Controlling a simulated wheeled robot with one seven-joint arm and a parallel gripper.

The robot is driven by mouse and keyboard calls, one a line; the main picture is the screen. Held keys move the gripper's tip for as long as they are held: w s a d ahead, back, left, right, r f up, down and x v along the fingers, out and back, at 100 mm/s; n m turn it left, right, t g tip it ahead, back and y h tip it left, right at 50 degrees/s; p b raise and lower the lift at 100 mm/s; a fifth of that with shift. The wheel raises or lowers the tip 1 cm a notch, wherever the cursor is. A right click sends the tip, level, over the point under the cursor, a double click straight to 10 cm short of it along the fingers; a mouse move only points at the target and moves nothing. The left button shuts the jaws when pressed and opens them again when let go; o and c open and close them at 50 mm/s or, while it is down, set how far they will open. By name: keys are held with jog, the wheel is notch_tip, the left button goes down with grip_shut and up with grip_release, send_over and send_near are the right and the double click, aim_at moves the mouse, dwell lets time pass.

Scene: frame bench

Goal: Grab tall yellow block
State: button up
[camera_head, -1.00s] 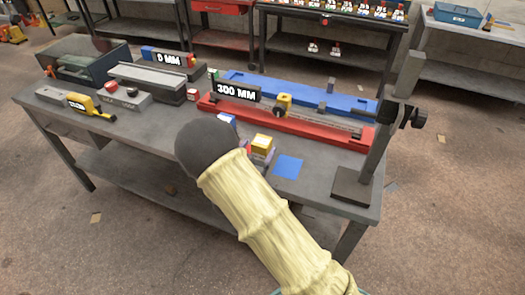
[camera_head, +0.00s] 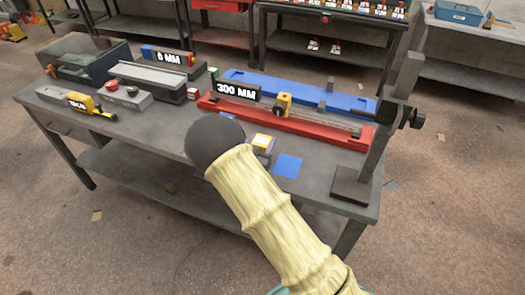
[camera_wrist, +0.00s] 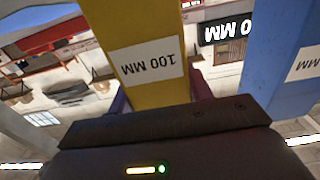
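The tall yellow block (camera_wrist: 150,40) stands large in the middle of the wrist view, with a white "100 MM" label that reads upside down. My gripper's dark body (camera_wrist: 165,145) fills the bottom of the wrist view, right up against or very close to the block. Purple-dark parts show on both sides of the block's lower end. I cannot tell if they are my fingers, or if they touch the block. My arm hides the gripper in the head view.
A blue block (camera_wrist: 275,60) with an "MM" label stands close on the right in the wrist view. A blue square (camera_head: 288,166) lies on the bench right of the yellow block. A red rail (camera_head: 225,107) lies behind, and a grey post (camera_head: 378,150) stands at the right.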

jog(key=c, duration=0.6)
jog(key=shift+o, duration=0.2)
jog(key=shift+r, duration=0.1)
notch_tip(320, 180, up, 10)
jog(key=shift+f+b, duration=0.1)
jog(key=shift+b, duration=0.3)
